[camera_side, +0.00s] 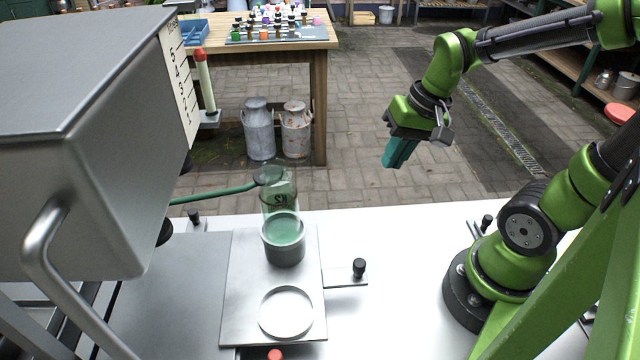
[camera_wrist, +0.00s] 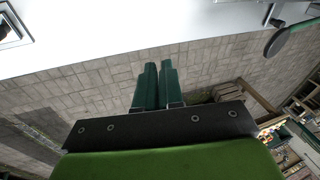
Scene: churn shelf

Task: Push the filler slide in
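The filler slide (camera_side: 243,300) is a flat metal plate lying on the white table, beside the filler (camera_side: 90,150). A side tab with a black knob (camera_side: 359,268) sticks out on its right. A clear glass (camera_side: 280,190) with green content stands upright in a grey cup (camera_side: 283,250) on the slide. A round white recess or disc (camera_side: 286,311) is in front of it. My gripper (camera_side: 391,163) is in the air beyond the table's far edge, up and right of the slide, apart from everything. Its teal fingers (camera_wrist: 158,68) are together, with nothing visible between them.
A green lever with a dark round pad (camera_side: 268,175) reaches from the filler behind the glass; it also shows in the wrist view (camera_wrist: 277,42). A red button (camera_side: 275,354) is at the near edge. Milk cans (camera_side: 258,130) and a wooden table (camera_side: 319,100) stand behind.

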